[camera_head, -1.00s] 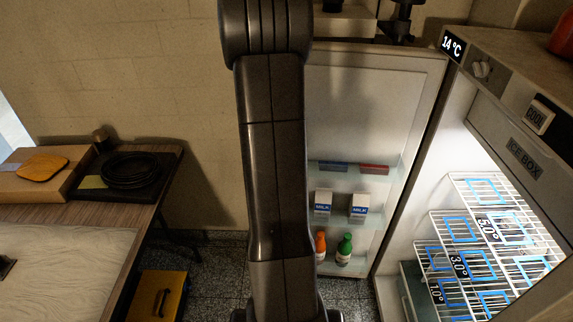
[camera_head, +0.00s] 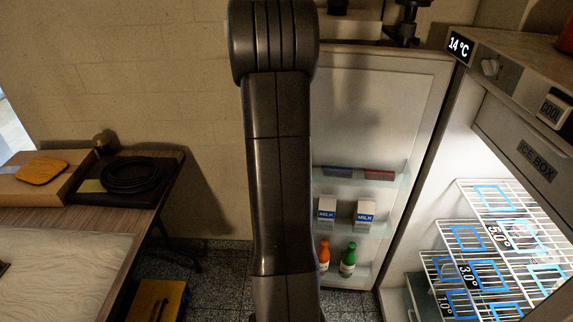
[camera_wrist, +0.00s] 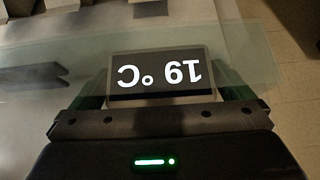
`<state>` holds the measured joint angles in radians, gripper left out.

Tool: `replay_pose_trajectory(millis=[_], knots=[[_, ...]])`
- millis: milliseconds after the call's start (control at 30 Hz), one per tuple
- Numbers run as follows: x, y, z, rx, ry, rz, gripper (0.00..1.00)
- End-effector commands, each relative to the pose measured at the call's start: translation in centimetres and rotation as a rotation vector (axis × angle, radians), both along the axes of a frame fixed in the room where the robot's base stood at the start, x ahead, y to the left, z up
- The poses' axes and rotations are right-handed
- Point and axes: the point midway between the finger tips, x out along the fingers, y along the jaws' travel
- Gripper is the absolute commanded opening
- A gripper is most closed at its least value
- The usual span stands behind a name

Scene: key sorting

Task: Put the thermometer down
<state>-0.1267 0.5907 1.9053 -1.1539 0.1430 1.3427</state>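The thermometer (camera_wrist: 158,73) is a small dark display in a pale frame, reading 19 °C upside down in the wrist view. My gripper (camera_wrist: 162,88) has its fingers at the left and right sides of the thermometer and holds it between them. What lies directly beneath the thermometer is hard to make out. In the head view my arm runs down the middle, and my gripper and the held thermometer are not seen there.
A wooden table (camera_head: 60,216) with a black coil (camera_head: 132,176) stands at left.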

Motion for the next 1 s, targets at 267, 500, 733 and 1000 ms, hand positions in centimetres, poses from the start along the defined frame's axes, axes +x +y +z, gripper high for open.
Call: replay_pose_trajectory(millis=[267,500,733,1000], knots=[[0.0,0.0,0.4,0.000,0.000,0.000,1.00],[-2.2,0.3,4.2,0.001,-0.003,0.001,1.00],[-4.9,0.6,8.1,0.002,-0.003,0.000,1.00],[-6.6,0.7,10.1,0.000,0.000,0.000,1.00]])
